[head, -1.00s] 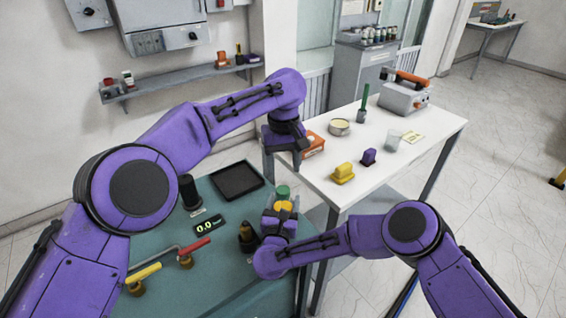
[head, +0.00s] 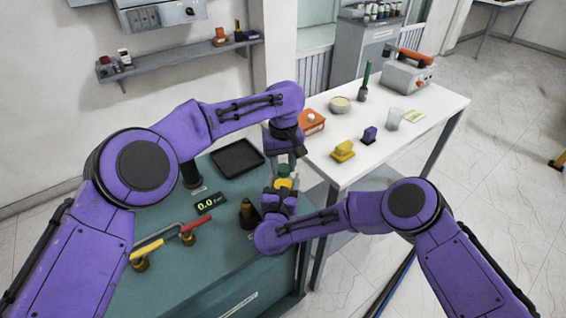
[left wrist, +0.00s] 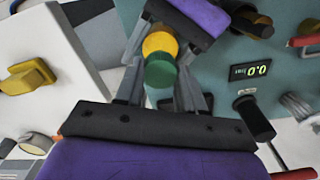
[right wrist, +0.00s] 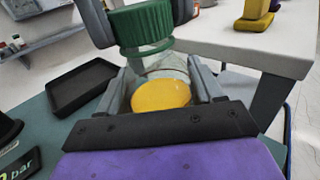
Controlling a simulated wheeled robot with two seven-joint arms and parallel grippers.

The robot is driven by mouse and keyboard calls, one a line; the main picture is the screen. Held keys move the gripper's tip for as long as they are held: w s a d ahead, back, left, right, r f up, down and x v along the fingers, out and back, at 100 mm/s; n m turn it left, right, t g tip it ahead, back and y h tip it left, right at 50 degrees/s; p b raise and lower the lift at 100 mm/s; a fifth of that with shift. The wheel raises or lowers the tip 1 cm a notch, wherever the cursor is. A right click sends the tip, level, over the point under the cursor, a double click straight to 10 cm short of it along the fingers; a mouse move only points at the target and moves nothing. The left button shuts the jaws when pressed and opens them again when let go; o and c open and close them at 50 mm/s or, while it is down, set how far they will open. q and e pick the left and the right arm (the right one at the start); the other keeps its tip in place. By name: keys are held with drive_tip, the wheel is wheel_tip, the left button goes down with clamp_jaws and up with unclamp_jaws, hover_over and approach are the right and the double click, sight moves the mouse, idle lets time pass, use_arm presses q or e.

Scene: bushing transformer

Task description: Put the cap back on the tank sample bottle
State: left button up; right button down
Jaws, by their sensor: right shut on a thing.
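The sample bottle (right wrist: 162,90) is clear with yellow contents, which also show in the head view (head: 284,184). My right gripper (head: 278,198) is shut on the bottle and holds it upright above the green bench. The green ribbed cap (right wrist: 140,24) sits at the bottle's top; how fully it is seated I cannot tell. It also shows in the left wrist view (left wrist: 161,72). My left gripper (head: 288,162) points down from above, its open fingers on either side of the cap. The left wrist view shows small gaps beside the cap.

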use_arm(q)
drive_tip(key=shift+c, duration=1.2)
drive_tip(key=m, duration=0.5)
drive_tip(key=shift+m, duration=0.4)
drive_tip(key=m, duration=0.5)
drive_tip(key=shift+m, duration=0.4)
drive_tip(key=m, duration=0.9)
drive_tip(key=shift+m, duration=0.3)
drive_tip(key=o, duration=1.2)
drive_tip(key=shift+o, duration=0.2)
wheel_tip(320, 180, up, 12)
